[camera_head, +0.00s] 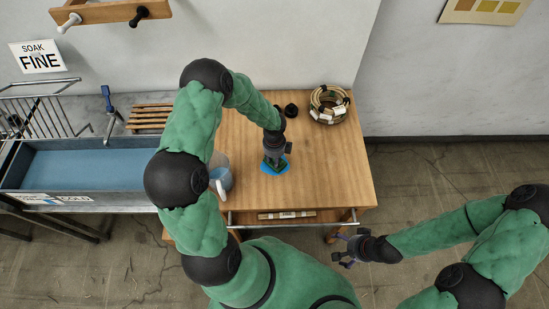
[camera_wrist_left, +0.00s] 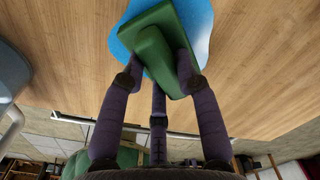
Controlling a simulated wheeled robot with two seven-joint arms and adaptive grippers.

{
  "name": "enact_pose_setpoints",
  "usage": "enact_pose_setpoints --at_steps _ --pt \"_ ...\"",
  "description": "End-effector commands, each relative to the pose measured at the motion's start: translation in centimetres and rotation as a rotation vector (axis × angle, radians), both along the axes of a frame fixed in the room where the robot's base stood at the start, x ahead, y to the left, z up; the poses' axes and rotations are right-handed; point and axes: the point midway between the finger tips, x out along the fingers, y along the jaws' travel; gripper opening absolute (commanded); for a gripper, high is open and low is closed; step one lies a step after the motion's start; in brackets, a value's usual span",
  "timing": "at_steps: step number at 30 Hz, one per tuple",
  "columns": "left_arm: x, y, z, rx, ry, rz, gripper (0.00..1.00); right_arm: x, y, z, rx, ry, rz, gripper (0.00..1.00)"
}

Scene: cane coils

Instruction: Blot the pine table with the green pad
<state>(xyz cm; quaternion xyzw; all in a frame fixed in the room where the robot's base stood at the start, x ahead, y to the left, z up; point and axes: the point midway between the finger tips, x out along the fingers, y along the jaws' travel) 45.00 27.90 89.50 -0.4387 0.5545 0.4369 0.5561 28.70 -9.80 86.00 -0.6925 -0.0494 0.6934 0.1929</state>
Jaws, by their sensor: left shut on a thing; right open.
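The pine table (camera_head: 323,178) stands in the middle of the head view, with a blue wet-looking patch (camera_head: 264,168) on its top. My left gripper (camera_head: 274,160) is shut on the green pad, which shows clearly in the left wrist view (camera_wrist_left: 186,28). The fingers close on the pad's raised green grip. The pad lies over the blue patch, which shows around its edges; I cannot tell if the pad touches the wood. My right gripper (camera_head: 348,247) is open and empty, off the table's front right corner.
A coil of cane (camera_head: 329,104) lies at the table's back right, with a small black object (camera_head: 291,110) to its left. A blue-grey jug (camera_head: 221,178) stands at the left, partly behind my arm. A water trough (camera_head: 85,168) adjoins the left side. The table's right part is clear.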

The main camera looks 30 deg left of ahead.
Motion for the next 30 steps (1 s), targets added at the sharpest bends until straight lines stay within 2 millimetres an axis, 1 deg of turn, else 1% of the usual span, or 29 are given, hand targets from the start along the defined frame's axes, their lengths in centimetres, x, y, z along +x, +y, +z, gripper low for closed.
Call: enact_pose_setpoints --at_steps 11,30 --pt "0.01 0.0 -0.01 0.0 0.0 0.0 0.06 0.01 -0.01 -0.01 0.0 0.0 0.0 0.94" --pt "0.01 0.01 -0.81 0.0 0.0 0.0 0.06 0.01 0.0 -0.68 0.0 0.0 0.0 0.94"
